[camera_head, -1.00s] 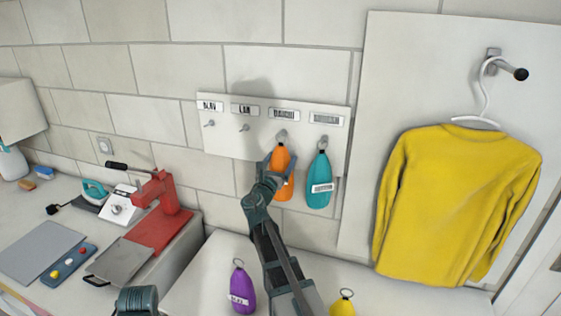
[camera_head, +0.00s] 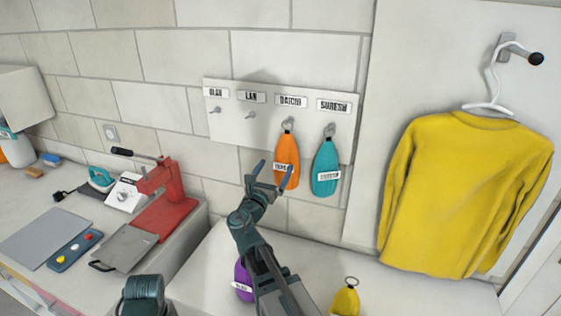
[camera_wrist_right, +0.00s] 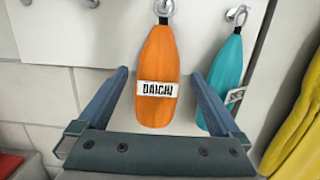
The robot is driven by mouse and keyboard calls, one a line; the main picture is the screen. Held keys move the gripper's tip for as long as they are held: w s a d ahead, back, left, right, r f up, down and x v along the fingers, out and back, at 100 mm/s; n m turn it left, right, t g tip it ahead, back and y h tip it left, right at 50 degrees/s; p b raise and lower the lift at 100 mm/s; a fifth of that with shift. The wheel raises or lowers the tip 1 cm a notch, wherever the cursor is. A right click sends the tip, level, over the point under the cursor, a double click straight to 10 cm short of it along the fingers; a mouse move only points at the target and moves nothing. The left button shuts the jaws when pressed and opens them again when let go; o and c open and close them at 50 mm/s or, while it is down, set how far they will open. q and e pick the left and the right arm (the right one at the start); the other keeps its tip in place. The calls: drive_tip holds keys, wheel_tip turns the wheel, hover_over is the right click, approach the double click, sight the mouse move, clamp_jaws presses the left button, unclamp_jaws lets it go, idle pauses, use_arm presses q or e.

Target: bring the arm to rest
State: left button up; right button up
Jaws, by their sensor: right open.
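My right gripper (camera_head: 272,176) is open and empty, just in front of the orange tag (camera_head: 287,160). In the right wrist view the orange tag (camera_wrist_right: 157,82), labelled DAICHI, hangs between the two spread fingers, apart from both as far as I can see. It hangs by its ring on the hook under the DAICHI label (camera_head: 291,101). A teal tag (camera_head: 326,168) hangs on the hook to its right, under the SURESH label. My left gripper is not identifiable in view.
The white hook board (camera_head: 230,125) has two empty hooks at left. A purple tag (camera_head: 242,280) and a yellow tag (camera_head: 346,300) are on the counter below. A yellow sweater (camera_head: 455,195) hangs at right. A red press (camera_head: 163,205) stands at left.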

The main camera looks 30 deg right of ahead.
drive_tip(key=shift+v, duration=1.35)
drive_tip(key=s+a+f+m+g+y, duration=0.2)
drive_tip(key=s+f+m+g+y, duration=0.25)
drive_tip(key=f+m, duration=0.55)
drive_tip(key=s+a+f+m+g+y, duration=0.3)
drive_tip(key=s+f+m+g+y, duration=0.15)
drive_tip(key=f+m, duration=0.5)
drive_tip(key=s+a+f+m+g+y, duration=0.1)
drive_tip(key=s+a, duration=0.4)
drive_tip(key=a, duration=0.7)
drive_tip(key=s+a+f+m+g+y, duration=0.1)
drive_tip(key=s+a+f+g+y, duration=0.2)
drive_tip(key=a, duration=0.9)
drive_tip(key=s+f+y, duration=0.1)
drive_tip(key=s, duration=0.2)
drive_tip(key=shift+s+f+m, duration=0.25)
drive_tip(key=shift+f+m, duration=0.05)
drive_tip(key=shift+m, duration=0.05)
